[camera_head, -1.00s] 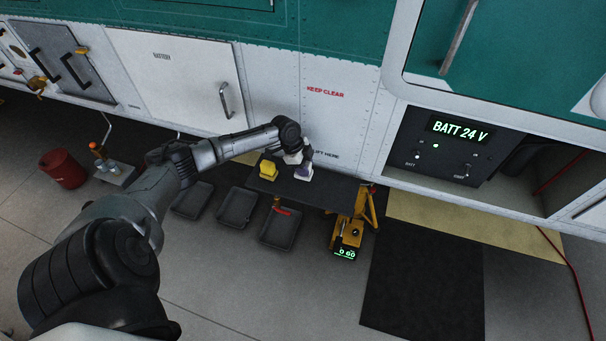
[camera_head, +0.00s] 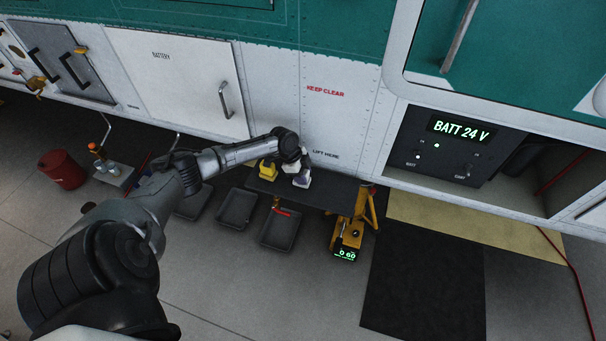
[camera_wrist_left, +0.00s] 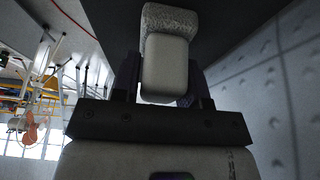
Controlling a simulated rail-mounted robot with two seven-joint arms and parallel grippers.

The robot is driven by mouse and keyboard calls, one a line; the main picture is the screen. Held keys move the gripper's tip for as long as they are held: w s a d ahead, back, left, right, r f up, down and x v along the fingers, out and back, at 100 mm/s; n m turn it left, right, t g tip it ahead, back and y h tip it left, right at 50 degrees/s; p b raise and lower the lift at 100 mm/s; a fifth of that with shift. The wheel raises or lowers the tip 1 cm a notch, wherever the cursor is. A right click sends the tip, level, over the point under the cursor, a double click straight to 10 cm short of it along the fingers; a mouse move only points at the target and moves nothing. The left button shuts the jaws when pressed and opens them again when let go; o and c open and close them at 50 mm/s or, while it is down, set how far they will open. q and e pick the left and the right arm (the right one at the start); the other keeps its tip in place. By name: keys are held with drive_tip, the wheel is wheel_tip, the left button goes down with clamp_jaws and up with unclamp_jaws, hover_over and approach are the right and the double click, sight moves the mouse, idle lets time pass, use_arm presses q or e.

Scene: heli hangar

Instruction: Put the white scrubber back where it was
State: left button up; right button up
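The white scrubber (camera_head: 302,181) is at the dark shelf (camera_head: 335,190) below the white hull panel. In the left wrist view the scrubber (camera_wrist_left: 165,70) shows a smooth white body with a speckled grey-white head at its far end. My left gripper (camera_head: 301,171) comes over it from above. In the left wrist view the left gripper (camera_wrist_left: 163,88) has one dark finger on each side of the white body and looks shut on it. I cannot tell whether the scrubber touches the shelf. My right gripper is in neither view.
A yellow block (camera_head: 268,172) sits on the shelf to the left, partly behind my left wrist. Dark trays (camera_head: 237,208) lie on the floor below. A yellow jack (camera_head: 347,236) stands at the shelf's right end. A red bucket (camera_head: 63,169) stands far left.

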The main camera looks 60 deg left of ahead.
use_arm(q)
drive_tip(key=o, duration=0.4)
drive_tip(key=shift+c, duration=0.2)
